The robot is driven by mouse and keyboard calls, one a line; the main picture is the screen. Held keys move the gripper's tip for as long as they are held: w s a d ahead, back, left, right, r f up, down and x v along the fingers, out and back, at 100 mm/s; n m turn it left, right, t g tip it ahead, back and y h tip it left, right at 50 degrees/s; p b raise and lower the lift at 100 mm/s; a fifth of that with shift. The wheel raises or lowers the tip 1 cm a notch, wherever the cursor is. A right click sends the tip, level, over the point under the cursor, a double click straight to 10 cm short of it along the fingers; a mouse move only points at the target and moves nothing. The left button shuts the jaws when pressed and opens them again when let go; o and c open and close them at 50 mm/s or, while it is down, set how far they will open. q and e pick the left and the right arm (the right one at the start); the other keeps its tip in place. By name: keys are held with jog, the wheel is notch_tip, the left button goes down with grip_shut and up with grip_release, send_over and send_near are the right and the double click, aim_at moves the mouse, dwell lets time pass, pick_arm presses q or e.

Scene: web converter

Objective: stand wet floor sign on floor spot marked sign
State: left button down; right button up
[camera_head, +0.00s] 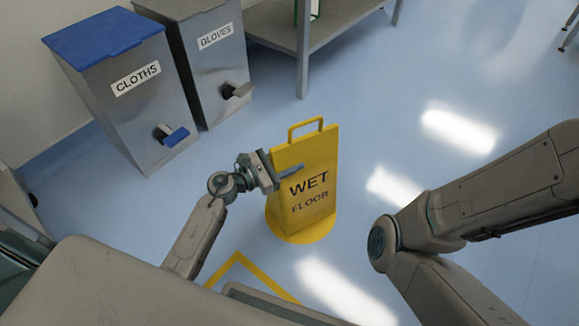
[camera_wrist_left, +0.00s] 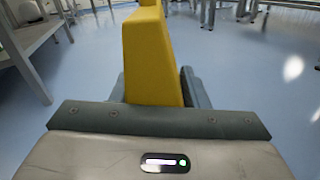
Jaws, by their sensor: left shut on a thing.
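The yellow wet floor sign (camera_head: 312,207), with a handle on top and the words WET FLOOR on its face, is upright in the head view. My left gripper (camera_head: 283,171) is shut on the sign's left edge, one finger across the printed face. In the left wrist view the sign (camera_wrist_left: 152,62) stands between the two fingers (camera_wrist_left: 155,92). A yellow round patch (camera_head: 296,236) shows around the sign's foot; no lettering on it is readable, and I cannot tell whether the sign touches it. My right gripper is out of view.
Two metal bins marked CLOTHS (camera_head: 137,92) and GLOVES (camera_head: 214,58) stand at the upper left, with a steel table (camera_head: 275,28) beside them. A yellow floor line (camera_head: 239,258) forms a corner nearer me. The blue floor right of the sign is clear.

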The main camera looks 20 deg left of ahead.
pick_arm(q)
notch_tip(320, 180, down, 2)
jog(key=shift+b, duration=0.4)
jog(key=shift+r, duration=0.15)
jog(key=c, duration=0.8)
grip_release()
jog(key=p+v, duration=0.2)
jog(key=v, duration=1)
jog(key=shift+a, duration=0.1)
